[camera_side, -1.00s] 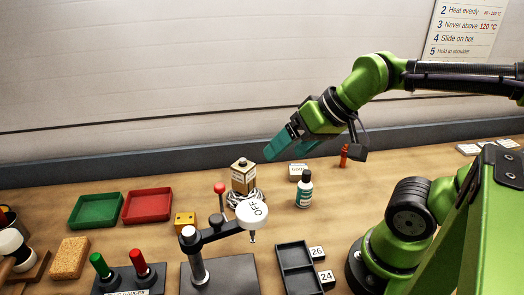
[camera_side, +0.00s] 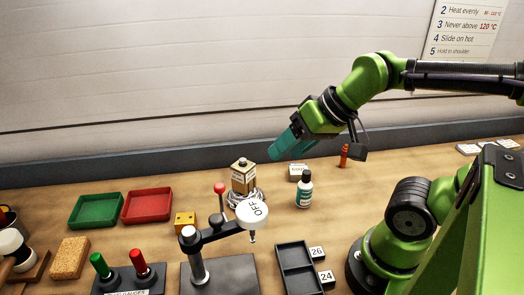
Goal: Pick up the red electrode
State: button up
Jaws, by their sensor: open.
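No thing in view is clearly an electrode. A small orange-red upright piece (camera_side: 344,155) stands at the back of the bench, right of my gripper and partly beside a dark part of the arm. A red-handled piece (camera_side: 138,263) stands in a dark block labelled as gauges at the front left. I cannot tell whether either is the red electrode. My gripper (camera_side: 276,152) has teal fingers, is open, and hangs in the air above the back of the bench, pointing down and left. It touches nothing that I can see.
A press-like stand marked OFF (camera_side: 252,212) is in front. Green (camera_side: 96,211) and red (camera_side: 147,206) trays lie at left.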

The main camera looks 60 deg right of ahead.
jog(key=shift+d, duration=0.1)
jog(key=w+d+f+m+g+h, duration=0.1)
jog(key=w+d+f+m+g, duration=0.1)
jog(key=d, duration=0.7)
jog(key=w+d+f+m+g+h, duration=0.1)
jog(key=w+d+f, duration=0.1)
jog(key=d, duration=0.6)
jog(key=s+d+f+n+g, duration=0.2)
jog(key=d+n, duration=0.1)
jog(key=d, duration=0.6)
jog(key=s+d+f+n+g, duration=0.1)
jog(key=s+d+n+g, duration=0.15)
jog(key=d, duration=0.75)
jog(key=f+n, duration=0.1)
jog(key=f, duration=0.2)
jog(key=f+n, duration=0.1)
jog(key=f, duration=0.3)
jog(key=f+n, duration=0.1)
jog(key=f, duration=0.3)
jog(key=shift+s+a, duration=0.15)
jog(key=shift+a, duration=0.1)
jog(key=shift+d+f, duration=0.15)
jog(key=shift+f, duration=1.2)
jog(key=shift+d+f, duration=0.1)
jog(key=shift+f, duration=1.2)
grip_shut()
